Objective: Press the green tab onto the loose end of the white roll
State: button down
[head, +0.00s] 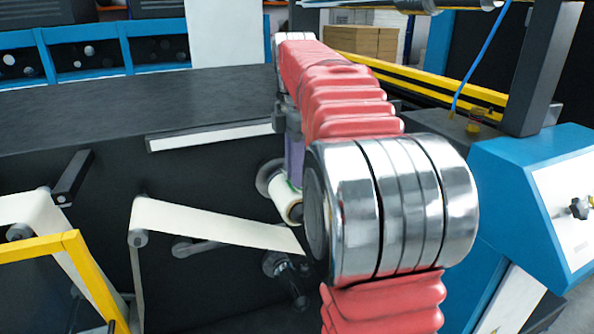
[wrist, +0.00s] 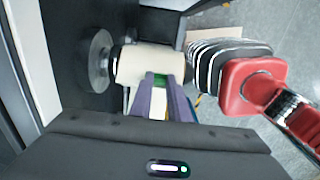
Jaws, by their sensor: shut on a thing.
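The white roll (head: 284,200) sits on a spindle on the dark machine face in the head view, partly hidden by my arm. In the wrist view the white roll (wrist: 145,62) lies crosswise just beyond my fingertips. My gripper (wrist: 161,84) has purple fingers shut on the green tab (wrist: 161,79), which shows between the tips against the near side of the roll. Whether the tab touches the roll is hard to tell. In the head view my gripper (head: 294,165) reaches down to the roll. I cannot make out the roll's loose end.
A grey disc (wrist: 97,61) flanks the roll in the wrist view. In the head view a white web (head: 205,222) runs over a roller (head: 138,238) left of the roll. A yellow frame (head: 60,245) stands at lower left and a blue housing (head: 530,190) at right.

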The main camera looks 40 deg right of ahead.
jog(key=shift+f, duration=0.55)
dwell(1.0)
jog(key=c, duration=1.6)
grip_release()
jog(key=shift+r, duration=0.15)
jog(key=shift+r, duration=6.7)
jog(key=shift+a, duration=0.1)
